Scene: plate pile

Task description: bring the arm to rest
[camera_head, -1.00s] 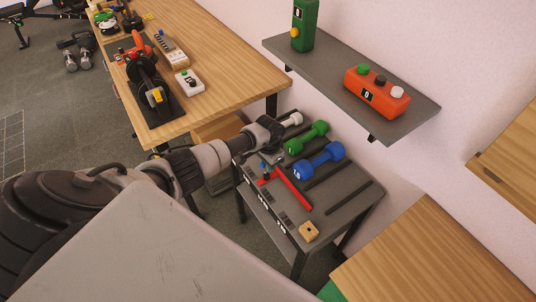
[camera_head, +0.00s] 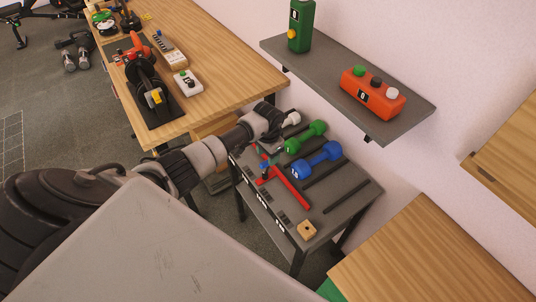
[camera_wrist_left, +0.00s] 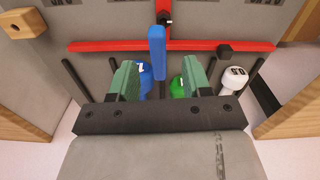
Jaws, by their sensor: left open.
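My left arm reaches from the left over a small grey rack table (camera_head: 345,205). My left gripper (camera_head: 264,156) is at its far-left side. In the left wrist view the gripper (camera_wrist_left: 160,78) has its two green fingertips apart, with nothing clasped. A blue upright piece (camera_wrist_left: 157,52) shows between and beyond the fingers, by a red bar (camera_wrist_left: 95,46). In the head view the red bar (camera_head: 292,188) lies on the rack. I cannot tell how far the fingertips are from the blue piece. My right gripper is not in view.
Green (camera_head: 305,138), blue (camera_head: 317,161) and white (camera_head: 291,118) dumbbells lie on the rack, near a small wooden block (camera_head: 307,229). A wooden workbench (camera_head: 215,75) stands behind. A wall shelf (camera_head: 330,75) holds an orange button box (camera_head: 373,94).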

